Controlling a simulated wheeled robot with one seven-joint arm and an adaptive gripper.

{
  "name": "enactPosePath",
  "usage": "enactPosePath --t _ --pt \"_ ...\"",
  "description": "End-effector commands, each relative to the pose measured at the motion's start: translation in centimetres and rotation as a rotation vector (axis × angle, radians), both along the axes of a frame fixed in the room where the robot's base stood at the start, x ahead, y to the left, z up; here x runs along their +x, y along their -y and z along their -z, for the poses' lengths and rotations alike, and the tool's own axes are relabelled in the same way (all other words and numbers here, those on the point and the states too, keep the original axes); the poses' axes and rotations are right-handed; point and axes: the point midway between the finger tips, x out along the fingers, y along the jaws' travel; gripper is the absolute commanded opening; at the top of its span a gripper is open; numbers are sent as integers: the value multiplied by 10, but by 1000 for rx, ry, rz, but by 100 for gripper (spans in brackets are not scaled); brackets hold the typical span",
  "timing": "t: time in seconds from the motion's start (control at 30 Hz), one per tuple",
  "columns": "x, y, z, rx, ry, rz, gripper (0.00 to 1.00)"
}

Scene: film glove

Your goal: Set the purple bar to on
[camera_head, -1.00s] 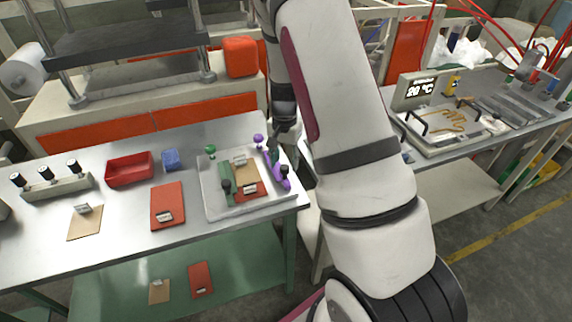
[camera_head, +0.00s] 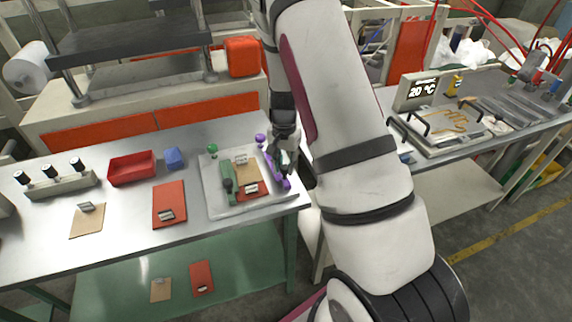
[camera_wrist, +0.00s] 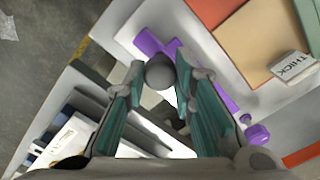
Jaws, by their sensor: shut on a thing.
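The purple bar (camera_head: 285,183) lies along the right side of a pale tray (camera_head: 237,210), partly hidden by my gripper. In the wrist view the purple bar (camera_wrist: 148,43) runs behind the fingers. Its dark round knob (camera_wrist: 160,72) sits between the fingertips. My gripper (camera_head: 280,168) is at the bar, and in the wrist view its teal-padded fingers (camera_wrist: 160,78) are closed around the knob. A purple ball (camera_head: 260,138) stands near the bar's far end. I see no readable on or off mark.
A green bar (camera_head: 226,170) with a dark knob lies on the tray's left side, near a green ball (camera_head: 213,148). Brown and red clipped sheets lie between the bars. A red bin (camera_head: 131,168) and blue block (camera_head: 174,158) stand left. The table's right edge is close to my gripper.

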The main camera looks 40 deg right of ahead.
Motion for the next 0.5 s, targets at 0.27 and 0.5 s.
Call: enactPosePath --t 0.27,0.5 --pt "13 -42 0 1 2 -4 0" --pt "13 -43 0 0 2 0 0"
